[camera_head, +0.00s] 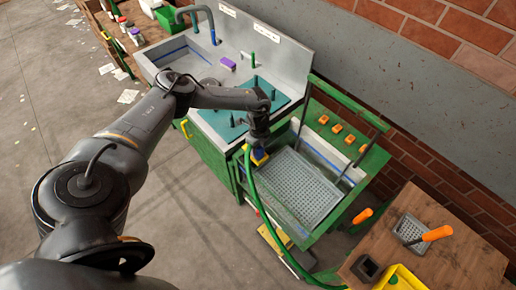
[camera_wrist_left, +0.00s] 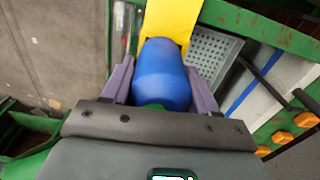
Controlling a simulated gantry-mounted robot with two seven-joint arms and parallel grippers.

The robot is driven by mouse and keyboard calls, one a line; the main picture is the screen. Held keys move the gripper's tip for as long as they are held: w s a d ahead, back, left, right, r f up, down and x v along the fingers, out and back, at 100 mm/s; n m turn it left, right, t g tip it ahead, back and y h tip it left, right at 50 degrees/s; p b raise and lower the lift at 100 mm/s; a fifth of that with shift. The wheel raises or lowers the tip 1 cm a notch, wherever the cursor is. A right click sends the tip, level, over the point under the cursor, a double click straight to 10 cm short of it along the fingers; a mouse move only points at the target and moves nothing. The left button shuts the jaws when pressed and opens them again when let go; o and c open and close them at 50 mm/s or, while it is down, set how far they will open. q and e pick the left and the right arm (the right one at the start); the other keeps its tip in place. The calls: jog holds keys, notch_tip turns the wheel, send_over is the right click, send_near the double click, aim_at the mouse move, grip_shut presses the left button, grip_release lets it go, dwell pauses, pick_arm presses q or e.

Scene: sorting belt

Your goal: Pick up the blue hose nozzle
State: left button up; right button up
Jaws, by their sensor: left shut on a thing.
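The blue hose nozzle (camera_wrist_left: 162,75) fills the gap between the two purple-grey fingers of my left gripper (camera_wrist_left: 160,68) in the left wrist view. The fingers are shut on its sides. In the head view my left gripper (camera_head: 258,148) points down at the left edge of the green-framed sink, and the nozzle is mostly hidden there. A yellow piece (camera_wrist_left: 170,18) lies directly beyond the nozzle; I cannot tell whether they touch. My right gripper is out of view.
The green-framed basin holds a grey perforated tray (camera_head: 293,188), with orange knobs (camera_head: 337,128) behind it. A steel sink with a teal mat (camera_head: 220,122) stands to the left. A wooden table (camera_head: 440,262) with orange-handled tools and a yellow bin (camera_head: 400,279) is at lower right.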

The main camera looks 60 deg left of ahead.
pick_arm(q)
notch_tip(320, 180, up, 18)
jog(key=shift+f, duration=0.2)
dwell(0.4)
jog(key=o, duration=0.5)
jog(key=shift+c, duration=0.7)
dwell(0.3)
